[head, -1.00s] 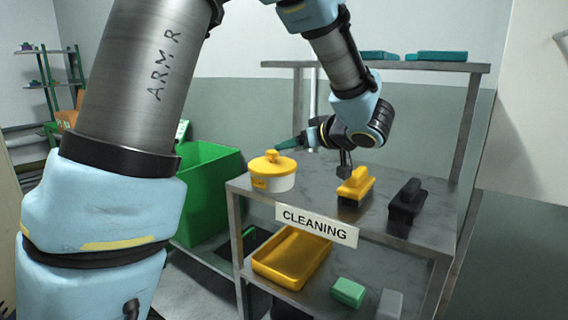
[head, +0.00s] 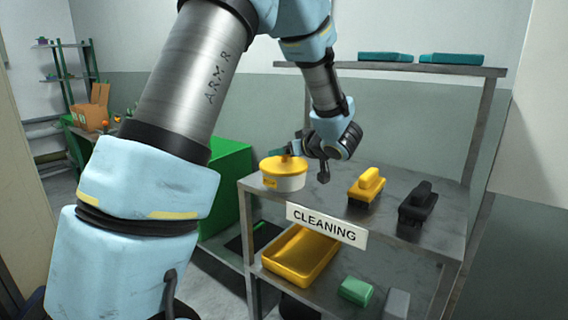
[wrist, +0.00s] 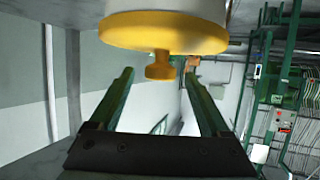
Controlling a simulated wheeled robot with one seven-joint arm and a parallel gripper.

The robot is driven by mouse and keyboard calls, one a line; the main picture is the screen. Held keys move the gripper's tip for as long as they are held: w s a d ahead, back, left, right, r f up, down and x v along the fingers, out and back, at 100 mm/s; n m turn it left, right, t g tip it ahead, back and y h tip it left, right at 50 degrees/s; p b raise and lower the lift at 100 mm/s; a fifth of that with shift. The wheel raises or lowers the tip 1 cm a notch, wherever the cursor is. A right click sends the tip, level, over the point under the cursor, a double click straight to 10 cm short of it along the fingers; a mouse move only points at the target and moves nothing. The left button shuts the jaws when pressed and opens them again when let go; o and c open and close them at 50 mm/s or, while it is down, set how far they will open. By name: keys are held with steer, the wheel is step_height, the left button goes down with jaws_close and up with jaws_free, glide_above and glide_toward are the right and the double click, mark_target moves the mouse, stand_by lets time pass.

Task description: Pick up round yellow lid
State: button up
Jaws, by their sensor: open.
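The round yellow lid (head: 270,164) sits on a white pot (head: 290,182) on the left end of the top shelf. In the wrist view the lid (wrist: 163,35) and its knob (wrist: 160,68) appear upside down at the top centre. My gripper (head: 280,154) is beside the lid in the head view, at about the height of the knob, which it partly hides. In the wrist view my gripper's green fingers (wrist: 157,82) are spread apart, with the knob near their tips. Contact with the knob cannot be told.
A yellow brush (head: 366,187) and a black brush (head: 417,208) stand on the same shelf (head: 345,213) to the right. A yellow tray (head: 300,256) and a green block (head: 356,290) are on the shelf below. A green bin (head: 225,172) stands left of the shelf.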

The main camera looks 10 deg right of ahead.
jaws_close()
stand_by(0.6)
steer(key=shift+r, duration=0.15)
